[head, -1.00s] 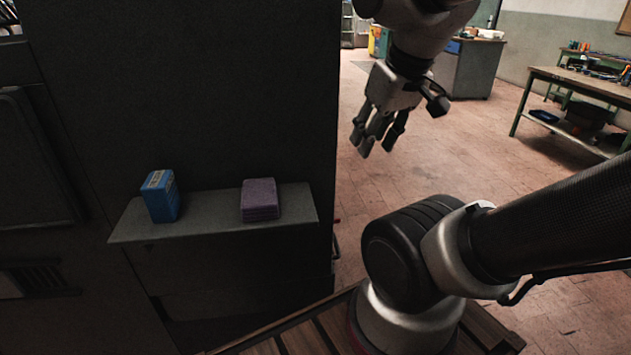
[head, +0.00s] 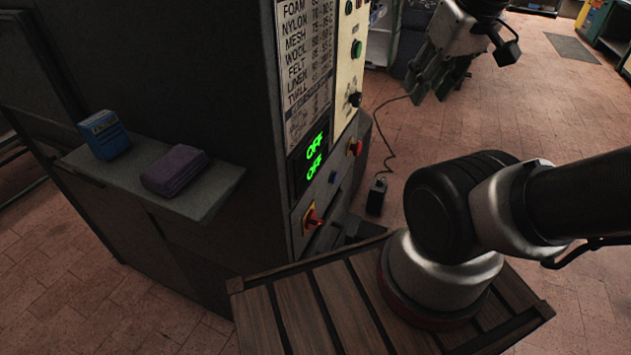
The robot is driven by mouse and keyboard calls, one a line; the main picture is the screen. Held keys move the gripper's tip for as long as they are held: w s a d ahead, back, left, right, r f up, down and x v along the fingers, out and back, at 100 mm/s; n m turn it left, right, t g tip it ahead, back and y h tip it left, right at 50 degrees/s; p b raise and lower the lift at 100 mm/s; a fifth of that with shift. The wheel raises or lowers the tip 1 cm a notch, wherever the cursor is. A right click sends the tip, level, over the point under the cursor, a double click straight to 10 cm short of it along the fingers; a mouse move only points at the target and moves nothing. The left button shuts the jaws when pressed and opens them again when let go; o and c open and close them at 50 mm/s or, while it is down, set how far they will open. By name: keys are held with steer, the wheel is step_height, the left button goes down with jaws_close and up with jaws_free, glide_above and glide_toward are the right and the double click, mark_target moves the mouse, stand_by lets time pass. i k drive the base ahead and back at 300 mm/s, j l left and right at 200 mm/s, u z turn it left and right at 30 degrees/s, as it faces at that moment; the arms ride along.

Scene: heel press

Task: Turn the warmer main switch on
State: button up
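The machine's control side is in view. A red rotary switch on a yellow plate (head: 312,220) sits low on its near edge. Another red control with yellow (head: 355,148) sits higher and farther along. Which one is the warmer main switch I cannot tell; any label is too small to read. A dark display (head: 312,158) shows OFF twice in green. My gripper (head: 432,92) is at the upper right, out in front of the control side, apart from both switches. Its fingers look spread and empty.
Green buttons (head: 356,49) and a material chart (head: 306,60) are above the display. A small blue control (head: 333,177) is beside it. A shelf (head: 215,190) holds a blue box (head: 104,135) and a purple stack (head: 174,170). A black box with a cable (head: 377,197) stands on the floor.

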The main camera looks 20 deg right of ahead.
mark_target(312, 220)
steer(key=l, duration=1)
steer(key=k+l, duration=0.35)
steer(key=k+l+z, duration=0.1)
steer(key=k+l, duration=0.25)
steer(key=l, duration=0.25)
steer(key=k+l, duration=0.1)
steer(key=k, duration=0.2)
